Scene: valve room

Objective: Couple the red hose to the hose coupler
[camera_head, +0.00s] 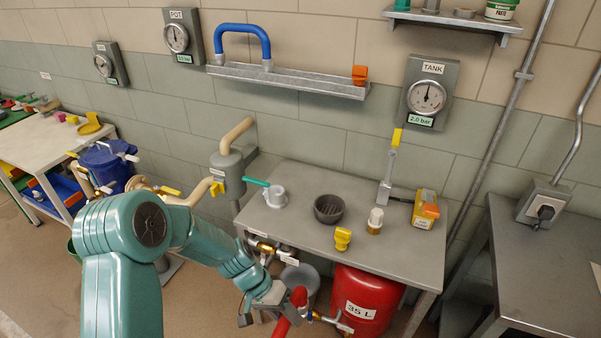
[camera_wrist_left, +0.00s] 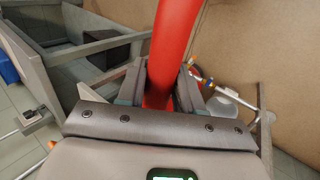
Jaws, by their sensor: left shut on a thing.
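My left gripper (camera_head: 284,299) is low in front of the grey bench and shut on the red hose (camera_head: 299,296). In the left wrist view, the hose (camera_wrist_left: 174,45) rises between the two fingers (camera_wrist_left: 160,92); its end is not clear. A small brass and blue pipe fitting (camera_head: 316,315) lies just right of the hose in the head view, apart from the gripper. A similar fitting shows right of the fingers in the left wrist view (camera_wrist_left: 197,74). I cannot tell for sure that it is the hose coupler. My right gripper is out of view.
A red tank marked 35 L (camera_head: 361,303) stands under the bench (camera_head: 345,240). Another brass fitting (camera_head: 263,247) sits at the bench's front left edge, with a grey bucket (camera_head: 301,276) below. The bench holds a grey valve (camera_head: 275,195), a bowl (camera_head: 328,208) and several small items.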

